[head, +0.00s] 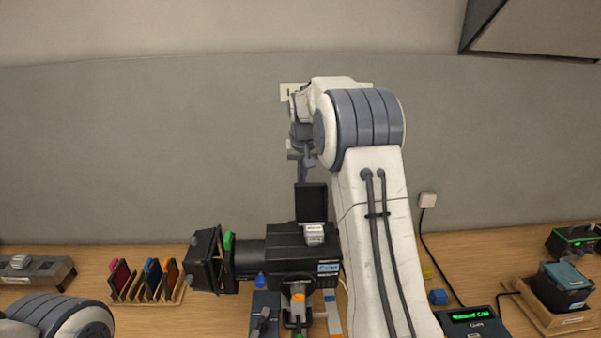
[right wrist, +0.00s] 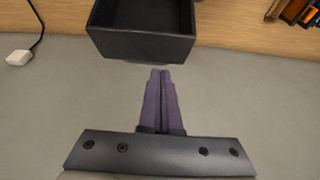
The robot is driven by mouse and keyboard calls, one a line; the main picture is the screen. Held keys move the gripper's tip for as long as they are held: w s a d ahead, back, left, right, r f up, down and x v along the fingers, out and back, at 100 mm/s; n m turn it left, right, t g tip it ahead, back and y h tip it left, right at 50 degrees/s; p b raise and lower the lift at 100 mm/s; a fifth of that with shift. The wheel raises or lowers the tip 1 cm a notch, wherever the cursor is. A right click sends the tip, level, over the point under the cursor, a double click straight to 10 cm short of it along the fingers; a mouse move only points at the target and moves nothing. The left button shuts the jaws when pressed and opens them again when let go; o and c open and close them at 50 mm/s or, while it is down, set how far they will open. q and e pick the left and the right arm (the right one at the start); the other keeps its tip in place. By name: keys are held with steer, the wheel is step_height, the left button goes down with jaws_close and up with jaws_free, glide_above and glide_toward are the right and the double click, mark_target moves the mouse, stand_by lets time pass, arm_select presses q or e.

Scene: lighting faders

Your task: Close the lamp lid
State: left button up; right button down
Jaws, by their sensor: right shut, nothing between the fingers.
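The black lamp (head: 285,250) lies on the wooden table at the middle of the head view. Its lid (head: 311,202) stands open, upright at the top of the lamp. My right gripper (head: 303,172) points down just above the lid's upper edge, partly hidden by my own arm. In the right wrist view its purple fingers (right wrist: 160,75) are together and empty. A black hollow box-like part (right wrist: 142,45), apparently the lid, is just beyond the fingertips, with a small gap visible. My left gripper is out of view; only part of my left arm shows at the lower left.
A wooden rack of coloured filters (head: 147,285) stands left of the lamp. A grey box (head: 37,270) is at the far left. A black device with a green display (head: 470,320) and a tray (head: 560,315) are at the right. The grey wall is close behind.

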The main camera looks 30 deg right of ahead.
steer(key=shift+s+a+r, duration=0.15)
steer(key=shift+s+a, duration=0.15)
steer(key=shift+s, duration=0.25)
steer(key=shift+a, duration=0.1)
